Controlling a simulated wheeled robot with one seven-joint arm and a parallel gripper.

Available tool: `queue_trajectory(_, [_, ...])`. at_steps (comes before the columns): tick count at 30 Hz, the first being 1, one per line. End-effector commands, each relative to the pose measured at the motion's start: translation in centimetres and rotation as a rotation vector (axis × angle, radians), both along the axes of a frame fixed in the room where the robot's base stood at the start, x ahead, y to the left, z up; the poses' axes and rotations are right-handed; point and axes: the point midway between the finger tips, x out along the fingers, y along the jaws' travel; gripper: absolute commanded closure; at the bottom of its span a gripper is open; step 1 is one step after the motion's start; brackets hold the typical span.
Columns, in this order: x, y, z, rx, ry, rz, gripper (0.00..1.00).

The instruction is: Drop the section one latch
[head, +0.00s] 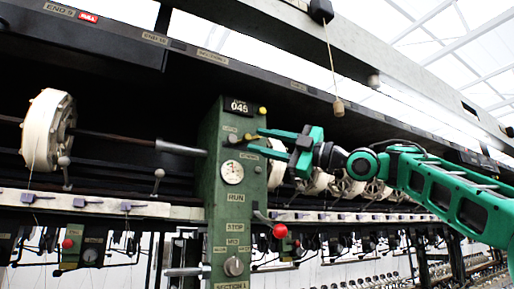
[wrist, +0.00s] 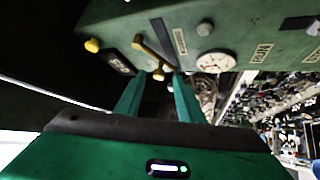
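The section one latch (wrist: 152,54) is a yellow bar with a cross piece on the green control post. It shows at the fingertips in the wrist view, and a small yellow part of it (head: 249,137) shows in the head view. My gripper (head: 257,141) reaches in from the right at the post's upper right side. In the wrist view my gripper (wrist: 160,77) has its two green fingers apart, with the latch's near end just ahead of and between the tips. I cannot tell whether they touch it. The fingers partly hide the latch in the head view.
The green post (head: 213,178) carries a 045 plate, a yellow knob (head: 262,111), a white dial (head: 232,172) and a red ball lever (head: 280,231). A white reel (head: 47,130) stands left. A wooden pull (head: 338,107) hangs on a cord above my arm.

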Motion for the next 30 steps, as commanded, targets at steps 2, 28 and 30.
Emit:
queue_trajectory(2, [-0.4,-1.5,-0.5,0.0,0.001,-0.006,0.65])
queue_trajectory(28, [-2.6,-7.6,-3.1,0.0,0.001,0.0,0.65])
queue_trajectory(30, [-2.6,-7.5,-3.1,0.0,0.001,0.0,0.65])
